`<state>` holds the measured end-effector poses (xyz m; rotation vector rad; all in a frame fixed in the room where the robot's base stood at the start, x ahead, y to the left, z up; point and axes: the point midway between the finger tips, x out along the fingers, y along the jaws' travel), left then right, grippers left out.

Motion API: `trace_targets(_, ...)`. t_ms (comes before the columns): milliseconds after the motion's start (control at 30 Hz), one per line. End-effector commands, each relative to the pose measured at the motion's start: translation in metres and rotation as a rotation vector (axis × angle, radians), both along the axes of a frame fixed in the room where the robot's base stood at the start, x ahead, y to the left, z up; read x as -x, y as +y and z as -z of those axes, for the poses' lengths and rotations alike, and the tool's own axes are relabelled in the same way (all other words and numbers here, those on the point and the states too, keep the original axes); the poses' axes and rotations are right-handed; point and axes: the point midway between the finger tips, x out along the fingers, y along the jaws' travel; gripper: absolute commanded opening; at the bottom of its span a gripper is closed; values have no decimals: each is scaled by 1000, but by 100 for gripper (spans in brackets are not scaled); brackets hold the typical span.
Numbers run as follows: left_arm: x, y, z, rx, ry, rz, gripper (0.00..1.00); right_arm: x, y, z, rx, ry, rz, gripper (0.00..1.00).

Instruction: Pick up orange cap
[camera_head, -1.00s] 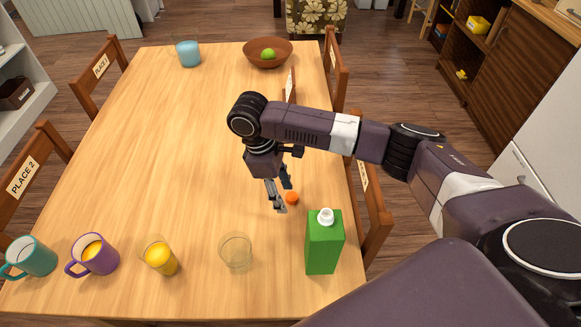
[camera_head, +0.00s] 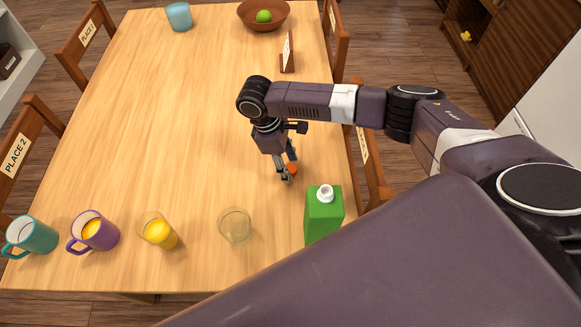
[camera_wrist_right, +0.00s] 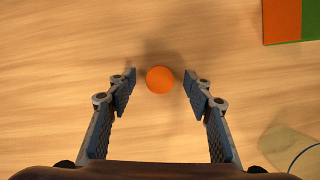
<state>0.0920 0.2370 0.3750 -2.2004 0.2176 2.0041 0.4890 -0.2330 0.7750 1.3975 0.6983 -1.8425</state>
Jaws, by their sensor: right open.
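The orange cap (camera_wrist_right: 160,80) lies on the wooden table, between the two fingertips of my right gripper (camera_wrist_right: 160,88) in the wrist view, with a gap on either side. In the head view the cap (camera_head: 292,169) shows partly behind the fingers of my right gripper (camera_head: 287,170). The right gripper is open, points down at the table and holds nothing. The left gripper is not in view.
A green carton (camera_head: 323,217) with a white spout stands just in front of the cap. An empty glass (camera_head: 235,226), a glass of orange juice (camera_head: 160,234), a purple mug (camera_head: 95,232) and a teal mug (camera_head: 32,236) line the near edge. The table's middle (camera_head: 180,130) is clear.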

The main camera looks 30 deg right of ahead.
Motion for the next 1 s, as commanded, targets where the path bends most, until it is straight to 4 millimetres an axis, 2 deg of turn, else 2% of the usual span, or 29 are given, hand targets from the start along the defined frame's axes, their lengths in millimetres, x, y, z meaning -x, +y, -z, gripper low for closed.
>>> trace_targets(233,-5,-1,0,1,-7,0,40,0,-1,2,1,-1,0,46)
trace_targets(500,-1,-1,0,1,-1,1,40,0,0,1,0,-1,0,16)
trace_targets(600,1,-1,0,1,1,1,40,0,-1,1,0,-1,0,13)
trace_targets(833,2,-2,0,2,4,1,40,0,0,0,0,-1,0,12)
trace_targets(1000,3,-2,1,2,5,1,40,-1,0,-10,-1,-3,-1,12)
